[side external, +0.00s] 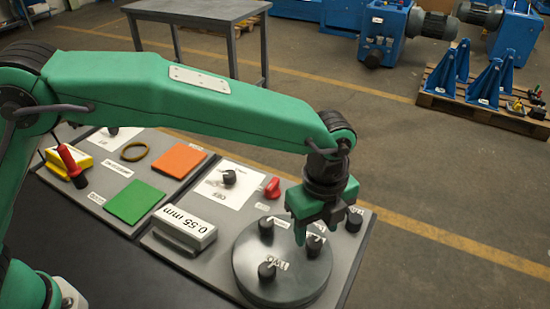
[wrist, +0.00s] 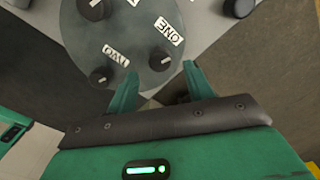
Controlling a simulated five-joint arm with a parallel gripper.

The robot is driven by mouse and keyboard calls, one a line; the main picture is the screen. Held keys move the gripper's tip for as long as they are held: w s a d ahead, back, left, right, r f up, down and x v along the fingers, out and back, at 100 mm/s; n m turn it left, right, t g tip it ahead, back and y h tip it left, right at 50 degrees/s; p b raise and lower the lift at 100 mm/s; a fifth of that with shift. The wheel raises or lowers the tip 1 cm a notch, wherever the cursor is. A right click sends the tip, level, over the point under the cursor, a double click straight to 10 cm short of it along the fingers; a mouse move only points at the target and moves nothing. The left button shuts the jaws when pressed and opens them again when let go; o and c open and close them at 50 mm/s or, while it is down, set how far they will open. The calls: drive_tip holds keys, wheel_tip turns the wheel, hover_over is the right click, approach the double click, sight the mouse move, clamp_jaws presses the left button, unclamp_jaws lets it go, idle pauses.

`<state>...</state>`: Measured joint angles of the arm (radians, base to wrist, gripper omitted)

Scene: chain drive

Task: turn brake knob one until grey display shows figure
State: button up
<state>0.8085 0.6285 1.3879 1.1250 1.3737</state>
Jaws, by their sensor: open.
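Brake knob one (wrist: 158,58) is a black knob with a white pointer line on a round grey disc (wrist: 128,22), next to the label ONE (wrist: 170,32). In the side view the knob (side external: 314,245) shows just below my gripper (side external: 316,236). My gripper is open, its green fingertips apart on either side of the knob in the wrist view (wrist: 159,70). Whether they touch it I cannot tell. The grey display (side external: 186,224) reads 0.55 mm, upside down in the side view.
Knob two (side external: 268,270), beside the label TWO, and another black knob (side external: 266,226) stand on the disc. A further knob (side external: 353,220) stands right of it.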

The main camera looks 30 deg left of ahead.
sight(315, 243)
drive_tip(key=shift+f, duration=2.15)
drive_tip(key=shift+c, duration=0.4)
drive_tip(key=c, duration=0.9)
drive_tip(key=shift+n, duration=0.3)
drive_tip(key=n, duration=0.5)
drive_tip(key=shift+r, duration=0.1)
drive_tip(key=n, duration=0.6)
